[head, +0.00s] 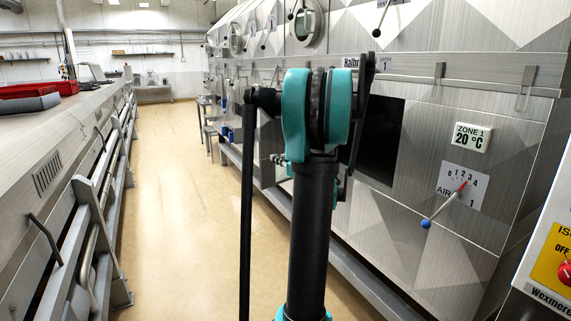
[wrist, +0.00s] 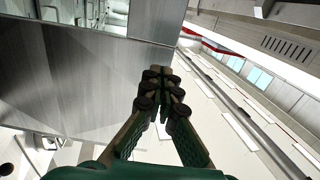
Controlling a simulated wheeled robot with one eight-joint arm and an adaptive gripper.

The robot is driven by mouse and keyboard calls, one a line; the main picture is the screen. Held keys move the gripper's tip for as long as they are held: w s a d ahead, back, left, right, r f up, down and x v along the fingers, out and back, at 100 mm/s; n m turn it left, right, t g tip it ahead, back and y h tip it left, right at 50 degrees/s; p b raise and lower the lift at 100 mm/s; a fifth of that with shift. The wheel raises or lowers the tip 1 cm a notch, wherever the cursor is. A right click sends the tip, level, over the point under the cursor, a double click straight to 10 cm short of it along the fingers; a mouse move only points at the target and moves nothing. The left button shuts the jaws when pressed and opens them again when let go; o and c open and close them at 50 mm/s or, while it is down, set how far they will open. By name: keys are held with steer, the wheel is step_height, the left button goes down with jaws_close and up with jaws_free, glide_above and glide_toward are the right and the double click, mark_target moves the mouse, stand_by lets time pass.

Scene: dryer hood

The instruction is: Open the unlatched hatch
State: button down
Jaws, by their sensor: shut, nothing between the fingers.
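A dark rectangular opening (head: 381,140) shows in the front of the dryer hood (head: 440,230), under a small label ending in 1. My arm covers its left side, and I cannot make out the hatch door in the head view. In the wrist view a flat grey metal panel (wrist: 75,80), which looks like the hatch, fills the left side. My gripper (wrist: 158,72) is shut and empty, with its fingertips close to that panel's right edge; I cannot tell whether they touch. In the head view my gripper is mostly hidden behind my arm.
A grey control box with a red knob (head: 565,272) stands at the right edge. A long metal machine with rails (head: 90,220) lines the left. The aisle floor (head: 175,170) is clear.

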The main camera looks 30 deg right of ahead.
mark_target(265, 154)
steer(key=shift+x, duration=2.3)
steer(key=shift+w+a, duration=0.1)
steer(key=shift+w, duration=0.15)
steer(key=d+x, duration=0.1)
steer(key=x, duration=1.4)
steer(key=shift+w, duration=0.5)
